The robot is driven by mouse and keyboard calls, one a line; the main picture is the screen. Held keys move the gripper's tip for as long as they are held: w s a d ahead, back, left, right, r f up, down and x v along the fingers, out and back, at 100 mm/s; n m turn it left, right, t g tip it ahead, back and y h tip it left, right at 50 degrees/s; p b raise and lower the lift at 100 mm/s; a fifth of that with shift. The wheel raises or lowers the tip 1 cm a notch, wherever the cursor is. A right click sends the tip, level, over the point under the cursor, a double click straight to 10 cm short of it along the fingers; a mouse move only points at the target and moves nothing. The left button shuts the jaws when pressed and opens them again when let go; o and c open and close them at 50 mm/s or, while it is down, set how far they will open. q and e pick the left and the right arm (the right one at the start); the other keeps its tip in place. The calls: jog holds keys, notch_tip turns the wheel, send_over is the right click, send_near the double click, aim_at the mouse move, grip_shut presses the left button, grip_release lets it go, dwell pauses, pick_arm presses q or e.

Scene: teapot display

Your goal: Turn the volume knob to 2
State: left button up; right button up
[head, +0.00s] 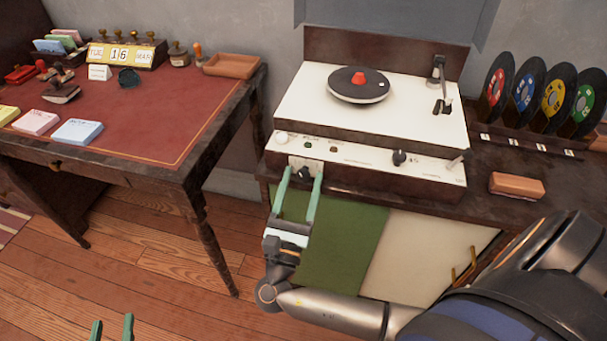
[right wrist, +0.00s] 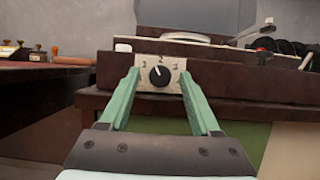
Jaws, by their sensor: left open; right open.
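The volume knob (right wrist: 160,76) is a small black dial on a pale plate (right wrist: 149,62) on the front of the record player (head: 330,160). The plate has small numerals above the dial, and the knob's light mark points up and slightly left in the right wrist view. The knob also shows in the head view (head: 305,173). My right gripper (head: 303,171) is open, with its green fingers on either side of the knob; I cannot tell whether they touch it. My left gripper (head: 112,328) is open and empty at the bottom left of the head view, far from the player.
The player's top carries a black turntable (head: 358,85) and a tonearm (head: 440,85). Another dark knob (head: 399,157) is on its front, further right. Coloured records (head: 525,85) and a brown block (head: 517,186) are at right. A red-topped desk (head: 150,110) stands left.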

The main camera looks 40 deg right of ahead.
jog(key=shift+c, duration=0.4)
grip_shut()
dwell(0.4)
